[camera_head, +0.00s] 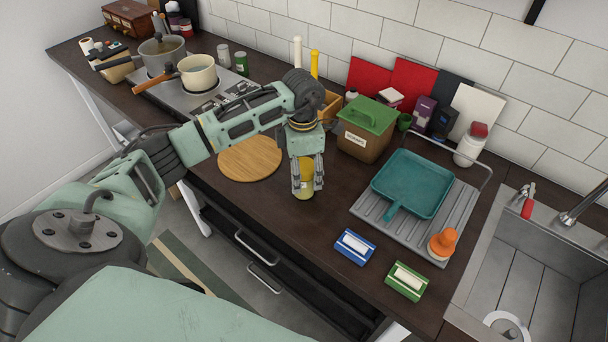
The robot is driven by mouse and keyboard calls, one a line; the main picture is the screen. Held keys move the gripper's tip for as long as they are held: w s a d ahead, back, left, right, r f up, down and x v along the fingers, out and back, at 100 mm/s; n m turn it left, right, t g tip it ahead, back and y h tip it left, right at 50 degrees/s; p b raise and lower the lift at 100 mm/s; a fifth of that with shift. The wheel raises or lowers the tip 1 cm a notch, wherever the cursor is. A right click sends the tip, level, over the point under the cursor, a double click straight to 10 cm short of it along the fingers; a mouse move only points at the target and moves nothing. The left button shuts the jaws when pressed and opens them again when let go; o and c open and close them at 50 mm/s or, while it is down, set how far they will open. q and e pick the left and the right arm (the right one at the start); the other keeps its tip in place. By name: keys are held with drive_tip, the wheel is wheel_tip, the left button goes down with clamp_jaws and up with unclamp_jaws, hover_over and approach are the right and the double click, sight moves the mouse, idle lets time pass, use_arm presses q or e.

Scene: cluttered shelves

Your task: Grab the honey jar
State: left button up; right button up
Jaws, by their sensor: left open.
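The honey jar seems to be the small yellowish jar (305,185) standing on the dark counter near its front edge; its label is too small to read. My left gripper (307,188) points down over it, with its fingers around the jar's sides. The fingers are open, and I cannot tell whether they touch the jar. The fingers and gripper body hide part of the jar. My right gripper is not in view.
A round wooden board (250,158) lies left of the jar. A scraps bin (366,130) stands behind right. A teal pan (412,184) sits on a drying rack. Blue (355,247) and green (406,281) boxes lie front right, before the sink (545,240).

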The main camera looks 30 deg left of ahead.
use_arm(q)
drive_tip(key=shift+f, duration=0.65)
drive_tip(key=shift+w+f, duration=0.1)
drive_tip(key=shift+f, duration=0.5)
drive_tip(key=c, duration=0.7)
drive_tip(key=shift+r, duration=0.15)
clamp_jaws()
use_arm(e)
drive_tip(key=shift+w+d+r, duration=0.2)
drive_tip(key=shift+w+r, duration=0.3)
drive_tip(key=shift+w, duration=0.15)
